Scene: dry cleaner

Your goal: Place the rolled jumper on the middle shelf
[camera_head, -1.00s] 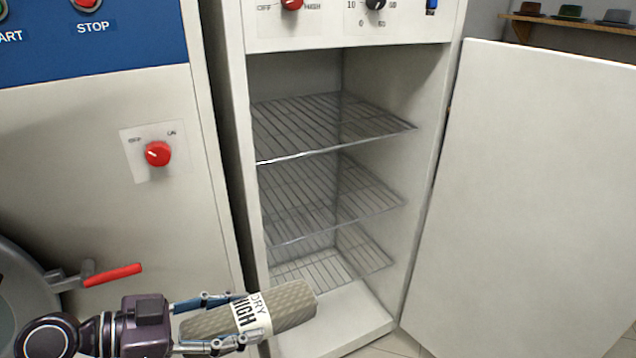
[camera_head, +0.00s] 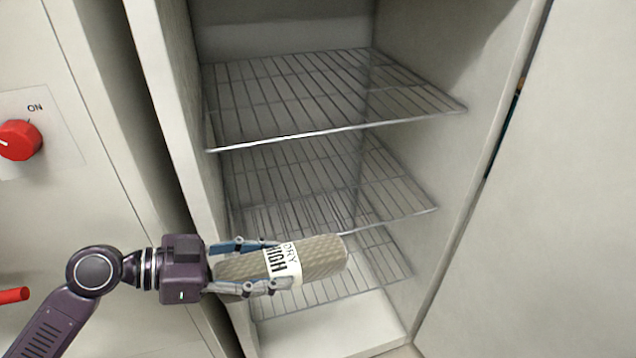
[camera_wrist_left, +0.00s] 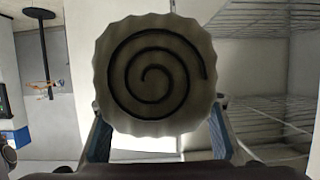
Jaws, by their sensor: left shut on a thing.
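The rolled jumper (camera_head: 320,258) is a grey-beige knitted roll with a white printed band. My left gripper (camera_head: 268,266) is shut on it, one finger on each long side, and holds it roughly level at the front of the open cabinet. In the left wrist view the jumper's spiral end (camera_wrist_left: 156,76) fills the middle between the fingers. The middle shelf (camera_head: 400,203) is a wire rack inside the cabinet. The jumper's far end overlaps the area between the middle and bottom racks in the picture. My right gripper is out of view.
The top wire shelf (camera_head: 335,131) is above the middle one, and the bottom wire shelf (camera_head: 385,283) is below. All three look empty. The cabinet door (camera_head: 560,210) stands open at the right. A machine with a red knob (camera_head: 18,140) is at the left.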

